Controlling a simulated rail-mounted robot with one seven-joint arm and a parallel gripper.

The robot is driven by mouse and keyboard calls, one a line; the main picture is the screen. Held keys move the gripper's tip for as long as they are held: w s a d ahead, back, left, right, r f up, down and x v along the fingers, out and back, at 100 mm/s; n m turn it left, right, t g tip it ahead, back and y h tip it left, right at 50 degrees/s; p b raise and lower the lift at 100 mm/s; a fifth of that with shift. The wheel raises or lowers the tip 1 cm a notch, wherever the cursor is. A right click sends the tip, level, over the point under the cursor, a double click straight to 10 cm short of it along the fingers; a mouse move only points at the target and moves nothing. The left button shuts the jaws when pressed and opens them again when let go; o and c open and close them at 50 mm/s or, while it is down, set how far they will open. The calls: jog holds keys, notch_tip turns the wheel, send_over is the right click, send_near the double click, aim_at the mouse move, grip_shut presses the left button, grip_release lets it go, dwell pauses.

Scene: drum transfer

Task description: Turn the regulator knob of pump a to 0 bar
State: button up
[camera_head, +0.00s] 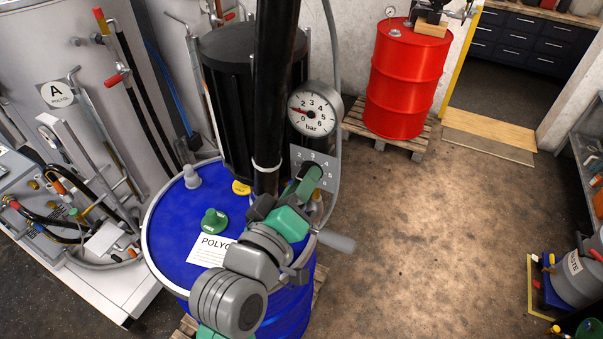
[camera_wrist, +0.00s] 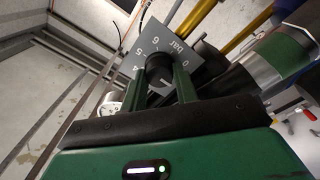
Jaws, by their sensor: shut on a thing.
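The black regulator knob (camera_wrist: 158,68) sits on a grey scale plate (camera_wrist: 196,62) in the wrist view. The figures 4, 5, 6, 0 and "bar" show around it. My gripper (camera_wrist: 163,80) is shut on the knob, one finger on each side. The knob's exact setting cannot be read. In the head view the scale plate (camera_head: 323,161) stands right of the black pump column; the knob is hidden behind my green and grey arm end. The round pressure gauge (camera_head: 315,110) above it has its red needle at the left, near the low figures; its exact value is unclear.
A blue drum (camera_head: 165,228) with a green cap (camera_head: 213,220) stands under my arm. A grey hose and a black column run close beside the plate. A red drum (camera_head: 407,75) stands on a pallet (camera_head: 358,127) at the back.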

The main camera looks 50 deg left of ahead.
jog(key=shift+n+p, duration=2.95)
jog(key=shift+n, duration=1.75)
jog(key=o, duration=1)
jog(key=shift+c, duration=0.2)
jog(key=shift+f, duration=0.1)
